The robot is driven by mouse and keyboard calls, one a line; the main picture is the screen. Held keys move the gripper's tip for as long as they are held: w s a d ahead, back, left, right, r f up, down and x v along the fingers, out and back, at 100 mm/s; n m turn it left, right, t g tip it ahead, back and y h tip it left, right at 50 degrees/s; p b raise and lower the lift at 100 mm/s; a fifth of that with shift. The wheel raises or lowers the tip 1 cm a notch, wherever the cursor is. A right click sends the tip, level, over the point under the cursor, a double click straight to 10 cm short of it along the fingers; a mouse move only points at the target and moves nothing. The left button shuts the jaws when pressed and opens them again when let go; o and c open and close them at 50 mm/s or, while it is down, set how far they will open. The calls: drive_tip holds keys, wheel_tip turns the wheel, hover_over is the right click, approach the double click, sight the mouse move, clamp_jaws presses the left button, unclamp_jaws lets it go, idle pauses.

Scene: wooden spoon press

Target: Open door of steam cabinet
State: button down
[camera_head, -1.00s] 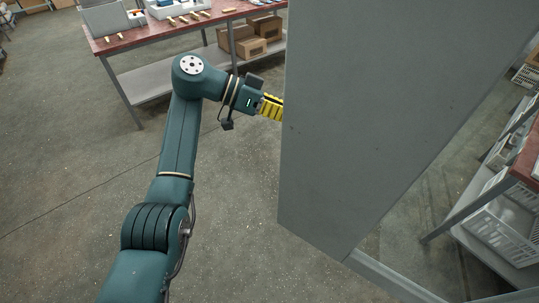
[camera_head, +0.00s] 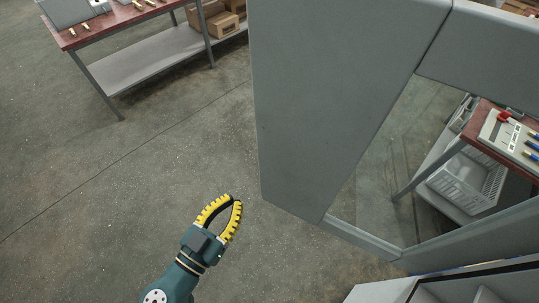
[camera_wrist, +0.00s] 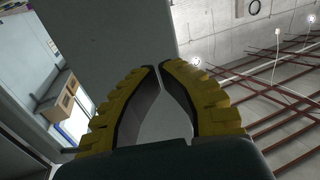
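The steam cabinet shows as a tall grey panel (camera_head: 320,100) in the head view. A grey frame (camera_head: 362,238) around a see-through opening adjoins it on the right, with a seam between them. I cannot tell for sure which part is the door or how far it stands open. No handle shows clearly. My gripper (camera_head: 236,201) is in front of the panel, lower left of its bottom corner and apart from it. Its yellow ribbed fingers bow outward and their tips nearly meet, with nothing between them. In the wrist view, a grey surface (camera_wrist: 118,40) stands beyond the fingers (camera_wrist: 158,67).
A red-topped workbench (camera_head: 130,14) with a lower shelf and cardboard boxes (camera_head: 215,20) stands at the back left. Another bench with a white basket (camera_head: 468,178) shows through the opening. A grey compartmented unit (camera_head: 450,290) is at the bottom right. The floor on the left is clear.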

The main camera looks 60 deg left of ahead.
sight(264, 155)
drive_tip(key=shift+g, duration=0.3)
drive_tip(key=p+x, duration=0.1)
drive_tip(key=x, duration=0.3)
drive_tip(key=p+x, duration=0.1)
drive_tip(key=x, duration=0.2)
drive_tip(key=p+x, duration=0.2)
drive_tip(key=x, duration=0.2)
drive_tip(key=shift+w+a+r, duration=0.25)
drive_tip(key=shift+a+r, duration=0.05)
drive_tip(key=shift+r, duration=0.1)
drive_tip(key=shift+w+a+f, duration=0.15)
drive_tip(key=shift+w+a, duration=0.2)
drive_tip(key=shift+w, duration=0.1)
